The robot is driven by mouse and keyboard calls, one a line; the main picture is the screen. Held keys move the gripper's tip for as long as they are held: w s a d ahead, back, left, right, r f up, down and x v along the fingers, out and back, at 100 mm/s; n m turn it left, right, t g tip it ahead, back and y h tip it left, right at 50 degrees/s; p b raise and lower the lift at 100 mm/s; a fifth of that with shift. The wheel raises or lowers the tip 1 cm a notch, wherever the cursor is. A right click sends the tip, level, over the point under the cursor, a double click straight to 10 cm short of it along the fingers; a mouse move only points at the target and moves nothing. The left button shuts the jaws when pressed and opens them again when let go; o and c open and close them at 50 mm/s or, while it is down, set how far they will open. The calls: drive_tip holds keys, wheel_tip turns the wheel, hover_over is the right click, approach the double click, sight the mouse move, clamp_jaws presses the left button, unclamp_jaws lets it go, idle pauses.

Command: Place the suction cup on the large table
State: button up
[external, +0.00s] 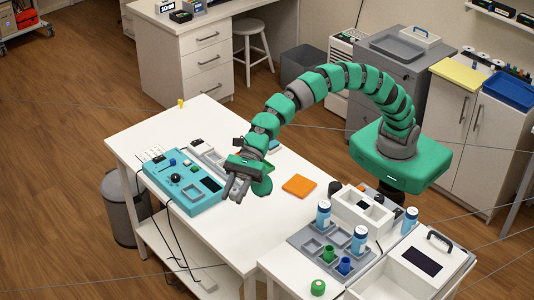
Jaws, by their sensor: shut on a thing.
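My gripper (238,190) points down just above the white top of the large table (225,237), right of the teal control box. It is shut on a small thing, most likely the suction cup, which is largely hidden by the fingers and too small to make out. A green rounded piece (263,186) shows just right of the fingers; I cannot tell whether it belongs to my arm. I cannot tell whether the held thing touches the table.
The teal control box (183,182) with cables stands left of my gripper. An orange square (299,186) lies to the right. A grey tray (305,240) with blue-white bottles is at the front right. The table is bare in front and at the back left, beside a small yellow object (181,103).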

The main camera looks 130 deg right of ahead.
drive_tip(key=a+f+n+g+y, duration=0.4)
drive_tip(key=a+n+y, duration=0.1)
drive_tip(key=a, duration=0.2)
drive_tip(key=n+g+y, duration=0.3)
drive_tip(key=n+g, duration=0.3)
hover_over(281, 261)
wheel_tip(281, 261, down, 5)
drive_tip(key=shift+f, duration=0.2)
drive_tip(key=shift+f, duration=0.1)
wheel_tip(281, 261, down, 9)
drive_tip(key=shift+f, duration=0.2)
drive_tip(key=shift+f, duration=0.15)
drive_tip(key=o, duration=0.9)
drive_tip(key=shift+f, duration=0.1)
drive_tip(key=shift+o, duration=0.2)
drive_tip(key=shift+f+b, duration=0.1)
drive_tip(key=shift+b, duration=0.75)
drive_tip(key=p+v, duration=0.2)
drive_tip(key=v, duration=1.2)
drive_tip(key=shift+w+r, duration=0.25)
